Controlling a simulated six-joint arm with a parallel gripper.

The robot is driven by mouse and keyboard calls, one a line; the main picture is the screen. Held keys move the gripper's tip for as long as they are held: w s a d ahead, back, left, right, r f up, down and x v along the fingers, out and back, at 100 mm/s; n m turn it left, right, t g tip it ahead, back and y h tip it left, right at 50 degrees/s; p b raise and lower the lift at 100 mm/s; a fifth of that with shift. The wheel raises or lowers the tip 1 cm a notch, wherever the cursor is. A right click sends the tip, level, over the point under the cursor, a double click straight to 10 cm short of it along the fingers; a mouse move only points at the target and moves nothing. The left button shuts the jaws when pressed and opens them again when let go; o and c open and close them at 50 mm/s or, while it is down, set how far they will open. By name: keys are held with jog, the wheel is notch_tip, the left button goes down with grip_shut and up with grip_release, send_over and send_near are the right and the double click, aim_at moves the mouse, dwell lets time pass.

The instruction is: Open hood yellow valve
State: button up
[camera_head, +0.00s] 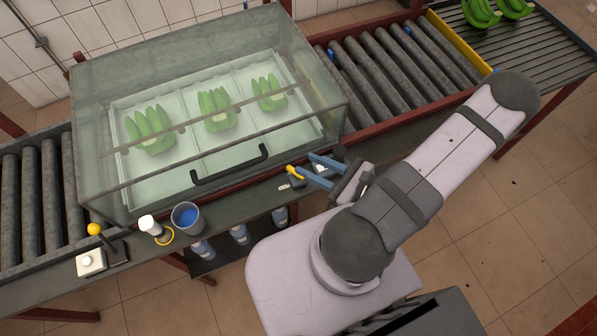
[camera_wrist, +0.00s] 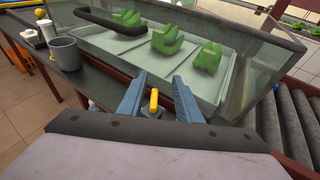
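The yellow valve handle (camera_head: 293,172) sits at the front edge of the bench, just right of the hood's black handle. In the wrist view the yellow handle (camera_wrist: 154,101) stands upright between my gripper's two blue fingers, nearer the left one. My gripper (camera_head: 303,162) is open, with its fingers spread to either side of the handle; its fingertips (camera_wrist: 159,76) point toward the hood. I cannot tell whether a finger touches the handle. The clear hood (camera_head: 210,100) is down over a tray with three green banana bunches (camera_head: 215,108). The valve's body is mostly hidden.
The black hood handle (camera_head: 230,166) juts out close to the left of my gripper. A grey cup (camera_head: 187,217), a white bottle (camera_head: 150,225) and a yellow-knobbed lever (camera_head: 94,230) stand farther left on the bench. A roller conveyor (camera_head: 390,70) runs to the right.

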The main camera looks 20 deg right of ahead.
jog(key=f+b, duration=0.2)
jog(key=s+f+t+b, duration=0.1)
jog(key=f+b, duration=0.1)
jog(key=f+t+y+b, duration=0.1)
jog(key=f+b, duration=0.1)
jog(key=f, duration=0.1)
jog(key=shift+s+d+f+b, duration=0.1)
jog(key=shift+s+d+b, duration=0.15)
jog(key=shift+d+b, duration=0.1)
jog(key=shift+s+f+t+y+b, duration=0.3)
jog(key=shift+t+b, duration=0.1)
jog(key=shift+b, duration=0.1)
jog(key=shift+p+x, duration=0.55)
jog(key=shift+x, duration=0.55)
jog(key=shift+p+x, duration=0.9)
jog(key=shift+x, duration=1.65)
